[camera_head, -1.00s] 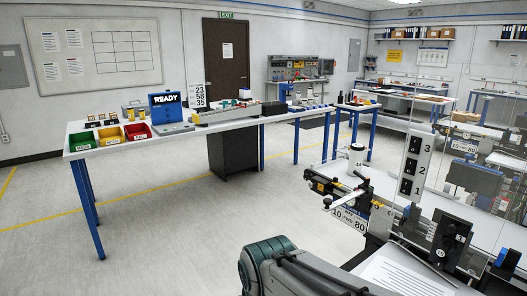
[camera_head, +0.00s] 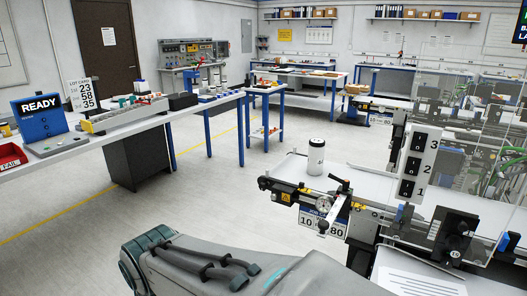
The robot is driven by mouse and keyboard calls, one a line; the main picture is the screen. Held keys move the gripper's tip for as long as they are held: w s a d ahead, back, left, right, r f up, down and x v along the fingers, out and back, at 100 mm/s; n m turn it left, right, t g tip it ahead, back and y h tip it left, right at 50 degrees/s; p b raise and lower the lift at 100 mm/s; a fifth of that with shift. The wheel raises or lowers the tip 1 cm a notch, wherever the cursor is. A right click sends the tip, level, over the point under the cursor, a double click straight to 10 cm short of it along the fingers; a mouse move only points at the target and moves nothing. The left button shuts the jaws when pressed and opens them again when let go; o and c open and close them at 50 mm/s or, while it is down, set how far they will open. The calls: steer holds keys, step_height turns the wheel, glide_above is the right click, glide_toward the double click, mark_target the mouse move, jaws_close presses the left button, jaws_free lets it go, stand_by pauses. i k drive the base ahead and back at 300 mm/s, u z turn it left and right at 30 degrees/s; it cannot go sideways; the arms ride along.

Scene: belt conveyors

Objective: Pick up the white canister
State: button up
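A white canister (camera_head: 316,157) with a dark top stands upright on the white belt conveyor (camera_head: 362,184) right of the middle of the head view. It is near the conveyor's left end, behind a rail with a black clamp and a round dial. Dark marks show on its side. Part of my grey arm crosses the bottom of the picture, nearer than the conveyor. My gripper is out of view, so its state does not show.
A panel numbered 1 to 3 (camera_head: 413,165) and clear guards stand right of the canister. A long table (camera_head: 113,125) with a blue READY device (camera_head: 40,118) is at left. Open floor (camera_head: 205,192) lies between this table and the conveyor.

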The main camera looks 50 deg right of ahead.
mark_target(315, 156)
steer(key=z, duration=0.7)
steer(key=i, duration=0.75)
steer(key=z, duration=0.9)
